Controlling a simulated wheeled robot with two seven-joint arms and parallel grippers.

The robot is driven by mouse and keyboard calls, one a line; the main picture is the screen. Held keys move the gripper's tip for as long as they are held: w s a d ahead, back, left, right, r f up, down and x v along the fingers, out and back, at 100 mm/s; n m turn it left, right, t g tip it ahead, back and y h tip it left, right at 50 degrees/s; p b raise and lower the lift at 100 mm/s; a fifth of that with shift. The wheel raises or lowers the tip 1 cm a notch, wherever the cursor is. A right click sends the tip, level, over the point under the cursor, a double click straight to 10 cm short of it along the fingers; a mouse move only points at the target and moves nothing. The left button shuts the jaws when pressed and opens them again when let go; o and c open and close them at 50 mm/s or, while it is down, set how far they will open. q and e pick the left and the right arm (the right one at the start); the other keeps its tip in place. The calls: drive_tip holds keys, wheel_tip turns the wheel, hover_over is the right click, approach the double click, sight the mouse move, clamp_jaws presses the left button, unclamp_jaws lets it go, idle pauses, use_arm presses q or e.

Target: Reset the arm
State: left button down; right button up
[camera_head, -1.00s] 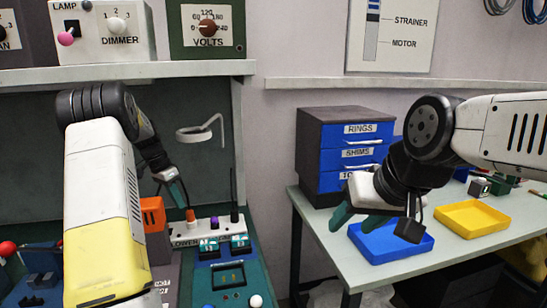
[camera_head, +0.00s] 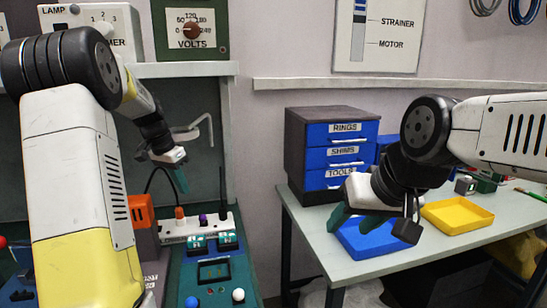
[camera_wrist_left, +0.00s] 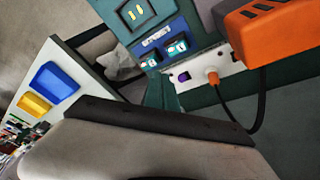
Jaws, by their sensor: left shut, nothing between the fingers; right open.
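My left arm comes in from the left of the head view, raised and bent. My left gripper (camera_head: 180,180) is shut and empty, with its teal fingers pointing down above the white power strip (camera_head: 222,224) and apart from it. An orange plug (camera_head: 180,211) sits upright in the strip; it also shows in the left wrist view (camera_wrist_left: 212,77). My right gripper (camera_head: 356,220) is open and empty above the blue tray (camera_head: 375,240) on the right table.
An orange box (camera_head: 141,212) stands left of the strip. A blue drawer unit (camera_head: 340,152) and yellow tray (camera_head: 457,215) are on the right table.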

use_arm(q)
drive_tip(key=s+d+r+n+t, duration=0.1)
drive_tip(key=s+d+r+n, duration=0.1)
drive_tip(key=s+d+r, duration=0.45)
drive_tip(key=s+d+n+t, duration=0.1)
drive_tip(key=s+d, duration=0.2)
drive_tip(key=s, duration=0.8)
drive_tip(key=s+d+n+t, duration=0.2)
drive_tip(key=s+d, duration=0.2)
drive_tip(key=s, duration=0.7)
drive_tip(key=shift+s+r+n, duration=0.3)
drive_tip(key=shift+s+r, duration=0.05)
drive_tip(key=shift+a, duration=0.1)
